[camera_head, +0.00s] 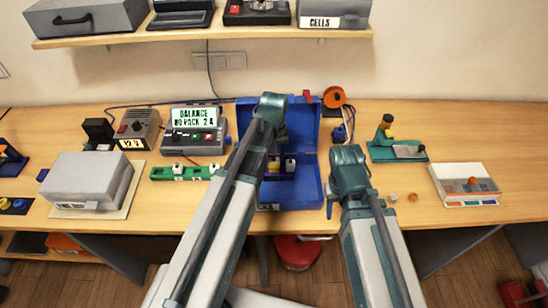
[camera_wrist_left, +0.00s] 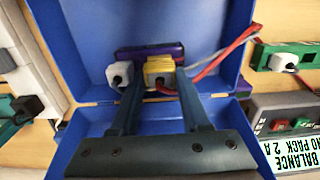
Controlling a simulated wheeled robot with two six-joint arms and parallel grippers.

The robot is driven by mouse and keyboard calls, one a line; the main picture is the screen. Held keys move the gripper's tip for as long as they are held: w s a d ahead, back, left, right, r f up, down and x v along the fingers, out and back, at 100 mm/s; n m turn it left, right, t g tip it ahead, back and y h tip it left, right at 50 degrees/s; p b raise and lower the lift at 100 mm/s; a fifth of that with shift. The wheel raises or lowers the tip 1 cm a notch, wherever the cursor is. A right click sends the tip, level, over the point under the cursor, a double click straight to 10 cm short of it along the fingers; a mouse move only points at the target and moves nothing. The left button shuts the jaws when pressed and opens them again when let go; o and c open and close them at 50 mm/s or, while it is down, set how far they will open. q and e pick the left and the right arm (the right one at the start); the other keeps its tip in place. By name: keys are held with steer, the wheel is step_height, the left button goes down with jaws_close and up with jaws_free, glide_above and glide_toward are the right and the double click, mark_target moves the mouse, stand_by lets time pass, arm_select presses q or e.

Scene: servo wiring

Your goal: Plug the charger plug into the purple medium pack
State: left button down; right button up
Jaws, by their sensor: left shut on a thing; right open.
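The purple pack (camera_wrist_left: 150,50) lies inside the open blue case (camera_wrist_left: 85,45). It also shows in the head view (camera_head: 283,176), partly behind my left arm. My left gripper (camera_wrist_left: 160,84) is shut on a yellow plug (camera_wrist_left: 160,68) with a dark red lead, up against the pack; whether it is fully seated I cannot tell. A white connector (camera_wrist_left: 120,73) with a black lead sits beside it, outside the fingers. Red and white wires (camera_wrist_left: 215,55) run off to the right. My right gripper (camera_head: 340,192) is open and empty, just right of the case.
The charger (camera_head: 195,128) reads "BALANCE NO PACK 2 A", left of the case. A green connector strip (camera_head: 182,173) lies before it. A grey box (camera_head: 90,180) stands at left. An orange spool (camera_head: 334,96), a figure on a green base (camera_head: 398,150) and a sorting box (camera_head: 465,185) stand right.

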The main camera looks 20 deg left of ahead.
mark_target(274, 160)
arm_select(q)
steer(key=shift+f+b, duration=0.4)
steer(key=shift+f, duration=0.1)
arm_select(e)
steer(key=shift+f, duration=0.5)
arm_select(q)
steer(key=shift+c, duration=1.5)
jaws_free()
arm_select(e)
steer(key=shift+r, duration=0.1)
arm_select(q)
step_height(274, 160, up, 14)
steer(key=p, duration=1.4)
arm_select(e)
step_height(274, 160, up, 14)
arm_select(q)
steer(key=shift+f, duration=0.1)
arm_select(e)
steer(key=shift+f, duration=0.2)
